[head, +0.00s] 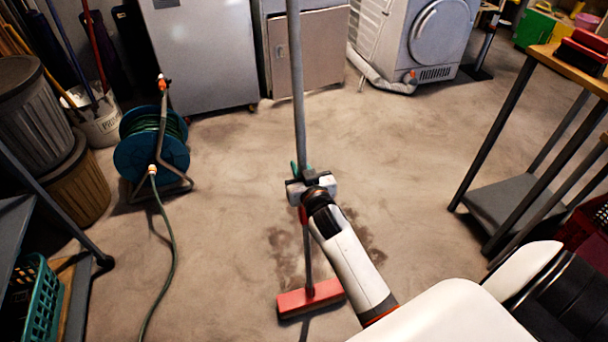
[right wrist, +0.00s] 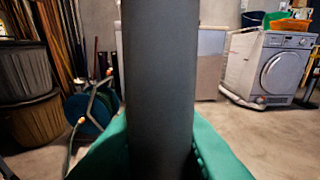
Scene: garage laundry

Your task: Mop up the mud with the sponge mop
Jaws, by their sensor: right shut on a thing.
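The sponge mop's grey pole (head: 297,90) stands close to upright in the middle of the head view. Its red sponge head (head: 310,297) is at the bottom, at or just above the floor; I cannot tell whether it touches. Brown mud (head: 290,250) stains the concrete behind the head, on both sides of the pole. My right gripper (head: 305,185) is shut on the pole partway up. In the right wrist view the pole (right wrist: 160,90) runs between the green fingers (right wrist: 160,155). My left gripper is not in view.
A teal hose reel (head: 150,150) stands at left, its green hose (head: 170,265) trailing forward on the floor. A workbench (head: 570,62) is at right, a teal basket (head: 32,300) at lower left. A cabinet (head: 200,55) and a dryer (head: 430,45) stand at the back. The middle floor is open.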

